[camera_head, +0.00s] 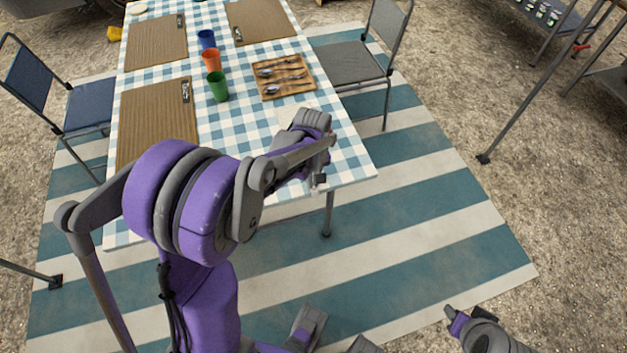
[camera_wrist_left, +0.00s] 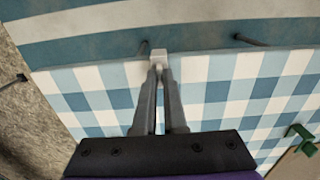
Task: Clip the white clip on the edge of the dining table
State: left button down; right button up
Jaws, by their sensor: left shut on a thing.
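The dining table (camera_head: 345,172) has a blue and white checked top, which also shows in the left wrist view (camera_wrist_left: 75,95). My left gripper (camera_head: 318,182) is at the table's near edge, towards its right corner. In the left wrist view the fingers of my left gripper (camera_wrist_left: 161,68) are shut on the white clip (camera_wrist_left: 159,56). The clip is in line with the table edge there; I cannot tell whether its jaws are around the edge. My arm and fingers hide part of it. Part of my right arm shows at the bottom right, its jaws not made out.
Brown placemats (camera_head: 157,40), blue (camera_head: 207,39), orange (camera_head: 211,59) and green cups (camera_head: 217,86) and a cutlery tray (camera_head: 284,77) are on the table. A grey chair (camera_head: 360,62) stands right, a blue chair (camera_head: 87,112) left. The striped rug (camera_head: 420,220) before the table is mostly clear.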

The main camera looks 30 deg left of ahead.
dwell(0.3)
pick_arm(q)
jog(key=c, duration=0.9)
grip_release()
jog(key=shift+r, duration=0.1)
notch_tip(320, 180, up, 11)
jog(key=p, duration=0.1)
jog(key=s+d+r+m+t+p, duration=0.2)
jog(key=s+d+m+p, duration=0.1)
jog(key=s, duration=0.4)
jog(key=s+d+r+m+t+p, duration=0.3)
jog(key=s+d+m, duration=0.3)
jog(key=s+m, duration=0.1)
jog(key=shift+s+r, duration=0.25)
jog(key=shift+r, duration=0.1)
